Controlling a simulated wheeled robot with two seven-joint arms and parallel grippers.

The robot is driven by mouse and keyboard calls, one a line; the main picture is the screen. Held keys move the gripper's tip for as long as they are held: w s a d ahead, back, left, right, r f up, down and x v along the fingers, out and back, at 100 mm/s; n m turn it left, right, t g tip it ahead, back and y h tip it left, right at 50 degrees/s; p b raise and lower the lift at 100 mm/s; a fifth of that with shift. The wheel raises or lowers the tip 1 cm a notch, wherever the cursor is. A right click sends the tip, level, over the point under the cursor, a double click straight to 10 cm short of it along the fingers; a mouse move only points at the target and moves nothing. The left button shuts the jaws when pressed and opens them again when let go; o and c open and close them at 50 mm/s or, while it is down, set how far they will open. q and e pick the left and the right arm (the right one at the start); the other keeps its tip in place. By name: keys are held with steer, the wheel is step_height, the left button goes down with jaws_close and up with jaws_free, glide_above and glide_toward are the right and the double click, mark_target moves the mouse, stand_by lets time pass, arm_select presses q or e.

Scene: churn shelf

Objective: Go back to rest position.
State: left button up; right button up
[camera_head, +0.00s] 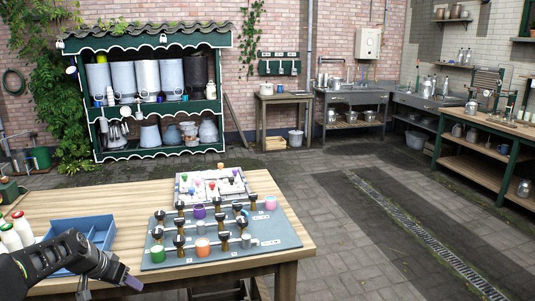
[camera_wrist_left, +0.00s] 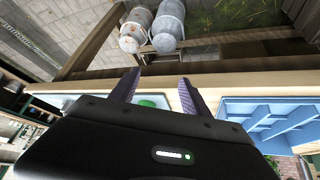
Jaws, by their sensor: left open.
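My left gripper (camera_head: 128,281) is at the lower left of the head view, low at the front edge of the wooden table (camera_head: 125,203). In the left wrist view my left gripper (camera_wrist_left: 158,84) has its two fingers apart, with nothing held between them. A small green thing shows behind them, partly hidden by the gripper body. My right gripper is in neither view.
A blue divided tray (camera_head: 98,222) stands beside my left arm, near white bottles (camera_head: 10,238). A grey board (camera_head: 272,238) holds dark-topped pegs and coloured cups. Two metal churns (camera_wrist_left: 167,30) show beyond the table edge in the wrist view. The paved floor at right is clear.

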arm_select(q)
steer(key=s+d+f+n+h, duration=0.15)
steer(key=s+d+f, duration=0.35)
steer(key=d+f, duration=0.6)
steer(key=s+d+f+n+y, duration=0.1)
steer(key=s+d+f+n, duration=0.3)
steer(key=d+f, duration=0.7)
steer(key=s+d+f+g, duration=0.1)
steer(key=s+d+f, duration=0.1)
steer(key=s+d, duration=0.3)
steer(key=s+d+f+m+g+h, duration=0.1)
steer(key=s+d, duration=0.4)
steer(key=s, duration=0.7)
steer(key=s+d+f+m+g+h, duration=0.1)
steer(key=s+d+f+g, duration=0.2)
steer(key=s+d+f, duration=0.2)
steer(key=s, duration=0.3)
steer(key=shift+s+d, duration=0.15)
steer(key=shift+d, duration=0.25)
steer(key=shift+h, duration=0.25)
steer(key=shift+c, duration=0.3)
